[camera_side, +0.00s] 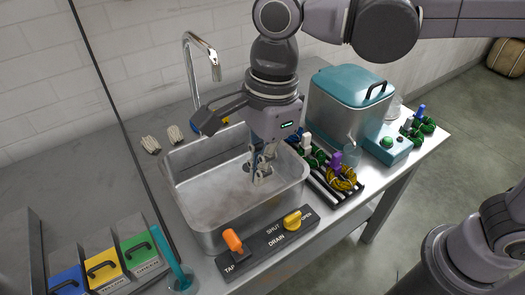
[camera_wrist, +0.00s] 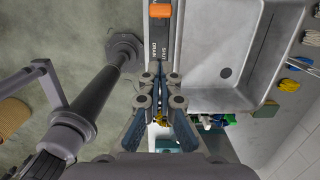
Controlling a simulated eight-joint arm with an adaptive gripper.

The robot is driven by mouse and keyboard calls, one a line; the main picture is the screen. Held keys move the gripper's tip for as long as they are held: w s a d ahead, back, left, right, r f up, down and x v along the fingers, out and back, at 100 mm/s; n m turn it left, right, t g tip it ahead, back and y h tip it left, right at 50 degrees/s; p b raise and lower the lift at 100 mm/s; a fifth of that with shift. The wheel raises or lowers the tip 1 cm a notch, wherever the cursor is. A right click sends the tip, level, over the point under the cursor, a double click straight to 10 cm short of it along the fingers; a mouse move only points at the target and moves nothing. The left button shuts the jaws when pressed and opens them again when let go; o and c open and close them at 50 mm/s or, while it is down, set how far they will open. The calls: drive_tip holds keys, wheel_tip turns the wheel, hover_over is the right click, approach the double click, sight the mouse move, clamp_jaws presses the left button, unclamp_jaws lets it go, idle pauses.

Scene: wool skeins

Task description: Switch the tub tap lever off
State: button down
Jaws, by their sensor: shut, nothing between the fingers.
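The tap lever (camera_side: 232,240) is an orange handle at the left end of a dark label panel (camera_side: 262,246) along the tub's front edge. It also shows at the top of the wrist view (camera_wrist: 160,10). My gripper (camera_side: 258,178) is shut and empty, pointing down, and in the side view appears over the tub, apart from the lever. In the wrist view its fingertips (camera_wrist: 161,74) overlap the panel below the orange handle. The steel tub (camera_side: 182,214) looks empty. The faucet (camera_side: 201,58) shows no clear stream.
A yellow drain lever (camera_side: 292,220) stands on the panel, right of the tap lever. Wool skeins (camera_side: 342,178) lie on a rack right of the tub. A teal-lidded container (camera_side: 345,100) stands behind. Coloured bins (camera_side: 102,265) and a teal stick in a cup (camera_side: 178,270) are at left.

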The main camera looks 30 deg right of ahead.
approach(231, 237)
drive_tip(key=d+f, duration=0.4)
drive_tip(key=f, duration=0.1)
drive_tip(key=shift+a+f, duration=0.5)
drive_tip(key=shift+a, duration=0.25)
drive_tip(key=shift+a+f, duration=0.5)
drive_tip(key=shift+a, duration=0.25)
drive_tip(key=shift+a, duration=1.05)
drive_tip(key=shift+d, duration=0.1)
